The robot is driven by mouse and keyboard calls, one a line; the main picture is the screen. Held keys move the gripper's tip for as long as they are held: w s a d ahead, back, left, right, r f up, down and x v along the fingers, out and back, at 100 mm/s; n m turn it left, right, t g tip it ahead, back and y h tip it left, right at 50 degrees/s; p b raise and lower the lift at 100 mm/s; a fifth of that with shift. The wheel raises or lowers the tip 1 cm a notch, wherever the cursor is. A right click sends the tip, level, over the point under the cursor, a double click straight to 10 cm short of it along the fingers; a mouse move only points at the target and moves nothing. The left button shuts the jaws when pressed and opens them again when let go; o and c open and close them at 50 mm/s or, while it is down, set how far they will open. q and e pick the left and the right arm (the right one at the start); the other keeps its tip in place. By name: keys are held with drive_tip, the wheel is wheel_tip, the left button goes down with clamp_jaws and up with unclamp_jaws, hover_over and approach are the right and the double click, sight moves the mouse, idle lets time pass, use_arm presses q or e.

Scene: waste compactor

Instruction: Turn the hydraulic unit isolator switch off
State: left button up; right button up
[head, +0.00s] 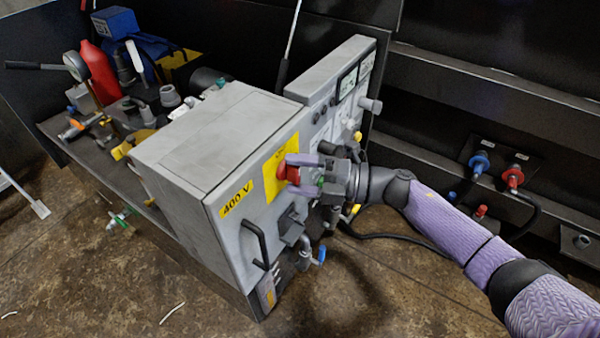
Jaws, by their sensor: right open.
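The isolator switch (282,171) is a red knob on a yellow plate (272,187), on the front face of a grey cabinet (212,150) marked 400 V. My right gripper (290,172) comes in from the right, with its fingers at the red knob. It is open, with one finger above and one lower down. I cannot tell whether the fingers touch the knob. The gripper hides part of the knob, so its exact turn angle is unclear. My left gripper is not in view.
A control panel (345,85) with gauges and a protruding knob stands right of the cabinet. A black handle (257,245) and a blue-levered valve (320,255) sit below the switch. Blue and red couplings (479,162) are on the dark frame at right. A red bottle (98,72) stands behind.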

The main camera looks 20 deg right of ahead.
use_arm(q)
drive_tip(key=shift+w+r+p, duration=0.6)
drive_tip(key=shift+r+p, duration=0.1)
drive_tip(key=shift+p, duration=0.15)
use_arm(e)
drive_tip(key=v, duration=1)
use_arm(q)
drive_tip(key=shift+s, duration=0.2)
